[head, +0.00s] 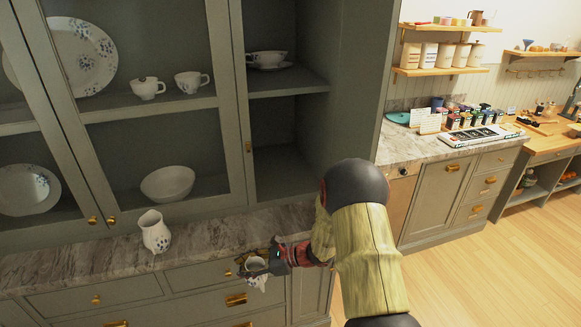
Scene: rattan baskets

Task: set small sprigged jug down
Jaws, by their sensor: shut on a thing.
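My gripper (262,270) is shut on a small white jug with blue sprigs (257,282), at the lower middle of the head view. The dark fingers hide part of the jug, and its open mouth faces up. In the picture the jug overlaps the counter's front edge and the drawer fronts, so it seems held at or in front of that edge. A larger white sprigged jug (154,231) stands upright on the marble counter (200,236), to the left of my gripper and apart from it.
A grey-green cabinet (350,80) rises behind the counter. Its shelves hold a bowl (168,183), a cup on a saucer (268,60), other cups and plates. The counter between the standing jug and my gripper is clear. Another counter (430,150) with jars is at the right.

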